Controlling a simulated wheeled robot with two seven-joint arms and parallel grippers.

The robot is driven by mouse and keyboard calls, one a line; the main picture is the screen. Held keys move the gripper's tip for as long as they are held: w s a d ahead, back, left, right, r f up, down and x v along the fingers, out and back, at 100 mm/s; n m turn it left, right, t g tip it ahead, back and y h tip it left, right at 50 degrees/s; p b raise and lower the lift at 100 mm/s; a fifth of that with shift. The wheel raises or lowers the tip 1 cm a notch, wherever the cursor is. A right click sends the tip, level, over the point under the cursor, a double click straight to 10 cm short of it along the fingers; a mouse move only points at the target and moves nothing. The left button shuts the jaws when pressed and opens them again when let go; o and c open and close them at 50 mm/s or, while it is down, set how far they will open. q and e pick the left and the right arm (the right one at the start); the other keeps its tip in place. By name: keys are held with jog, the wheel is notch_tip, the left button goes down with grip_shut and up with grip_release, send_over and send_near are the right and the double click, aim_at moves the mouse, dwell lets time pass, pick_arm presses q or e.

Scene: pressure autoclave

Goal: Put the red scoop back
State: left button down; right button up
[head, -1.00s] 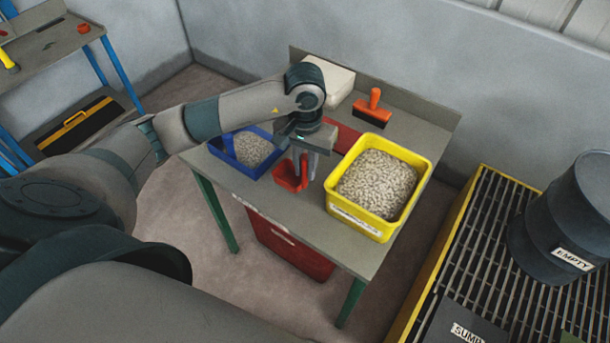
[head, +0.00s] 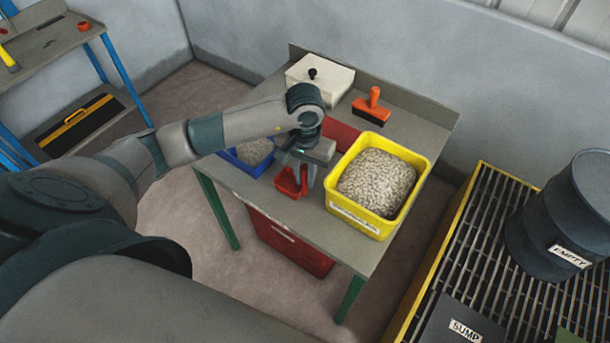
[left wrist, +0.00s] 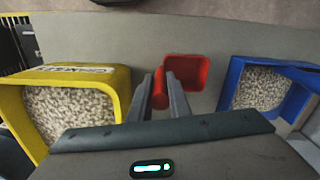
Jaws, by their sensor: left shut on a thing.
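The red scoop (head: 289,184) is between the blue bin and the yellow bin, near the table's front edge. My left gripper (head: 307,180) is shut on its handle. In the left wrist view the handle (left wrist: 160,92) stands between the two fingers (left wrist: 163,82), and the scoop's bowl (left wrist: 188,71) opens beside them. I cannot tell whether the scoop touches the table. A flat red patch (head: 341,134) lies on the table behind the gripper, partly hidden by the wrist. My right gripper is not in view.
The yellow bin (head: 347,211) of pale pellets stands close right of the gripper. The blue bin (head: 229,158), also with pellets, is at left, partly covered by my arm. A white box (head: 330,75) and an orange-handled brush (head: 372,105) are at the back. Bare table (head: 310,210) lies in front.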

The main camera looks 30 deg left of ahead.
pick_arm(q)
jog(key=c, duration=1.6)
grip_release()
jog(key=shift+c, duration=0.2)
jog(key=shift+r+p, duration=0.15)
jog(key=shift+p, duration=0.15)
jog(key=shift+r, duration=0.1)
notch_tip(320, 180, up, 10)
jog(key=b, duration=0.4)
jog(key=shift+r, duration=0.25)
jog(key=shift+r+b, duration=0.35)
jog(key=shift+r, duration=0.25)
